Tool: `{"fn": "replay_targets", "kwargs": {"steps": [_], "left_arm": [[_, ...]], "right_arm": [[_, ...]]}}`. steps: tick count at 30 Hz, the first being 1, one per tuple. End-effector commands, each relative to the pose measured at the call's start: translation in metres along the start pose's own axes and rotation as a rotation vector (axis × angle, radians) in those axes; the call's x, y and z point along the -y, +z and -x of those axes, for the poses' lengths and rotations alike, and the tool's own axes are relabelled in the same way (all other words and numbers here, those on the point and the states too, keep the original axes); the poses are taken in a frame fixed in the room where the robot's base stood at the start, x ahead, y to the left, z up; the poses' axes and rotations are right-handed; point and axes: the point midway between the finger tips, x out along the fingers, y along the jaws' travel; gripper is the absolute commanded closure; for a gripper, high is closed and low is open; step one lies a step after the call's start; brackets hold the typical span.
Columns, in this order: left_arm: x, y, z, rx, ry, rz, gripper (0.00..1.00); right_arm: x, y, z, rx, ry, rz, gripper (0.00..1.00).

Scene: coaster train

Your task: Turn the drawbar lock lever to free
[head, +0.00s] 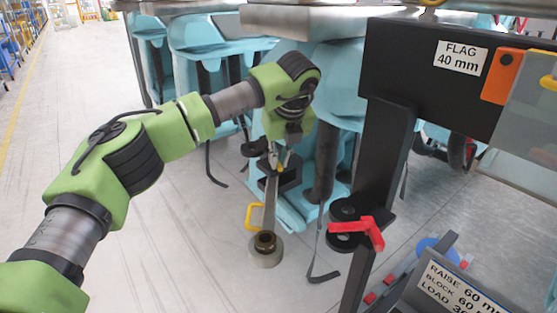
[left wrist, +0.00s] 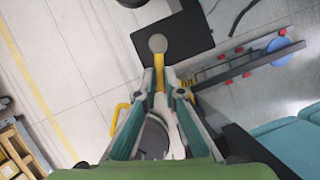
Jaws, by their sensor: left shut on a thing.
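The drawbar (head: 269,205) is a grey bar with a ring (head: 265,246) at its near end and a yellow loop handle (head: 252,216) on its side. My left gripper (head: 279,160) is above the drawbar's far end, pointing down. In the left wrist view, my left gripper (left wrist: 161,88) is shut on the end of a yellow lever (left wrist: 159,66), which runs to a round grey pivot (left wrist: 158,43) by a black plate. I take this to be the lock lever. In the head view the gripper mostly hides it. No lever markings are readable. My right gripper is out of view.
A black post with a red lever (head: 362,229) stands right of the drawbar. A dark board labelled FLAG 40 mm (head: 435,75) hangs at upper right, and a RAISE/BLOCK/LOAD sign (head: 458,290) is at lower right. Teal cars (head: 215,55) stand behind. The floor at left is clear.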

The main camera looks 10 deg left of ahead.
Motion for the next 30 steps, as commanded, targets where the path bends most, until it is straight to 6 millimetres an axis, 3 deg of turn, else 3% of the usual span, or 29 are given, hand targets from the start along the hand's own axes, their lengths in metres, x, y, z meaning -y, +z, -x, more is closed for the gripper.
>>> {"fn": "replay_targets", "kwargs": {"steps": [6,7,9,20,23,30], "left_arm": [[0.001,0.001,0.001,0.002,-0.003,0.003,1.00],[0.001,0.001,0.001,0.002,-0.003,0.003,0.86],[0.000,0.001,0.001,0.002,-0.003,0.002,0.74],[0.000,0.001,0.003,0.001,-0.002,0.000,0.74],[0.000,0.001,0.013,0.002,-0.002,0.000,0.74],[0.001,0.001,0.062,0.005,-0.005,-0.001,0.74]], "right_arm": [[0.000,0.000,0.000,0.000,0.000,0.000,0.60],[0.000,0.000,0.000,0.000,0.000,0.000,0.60],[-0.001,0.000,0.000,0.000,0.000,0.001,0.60],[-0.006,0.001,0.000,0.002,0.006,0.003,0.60],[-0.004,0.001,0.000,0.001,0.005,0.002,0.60],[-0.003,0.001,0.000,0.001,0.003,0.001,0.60]]}}
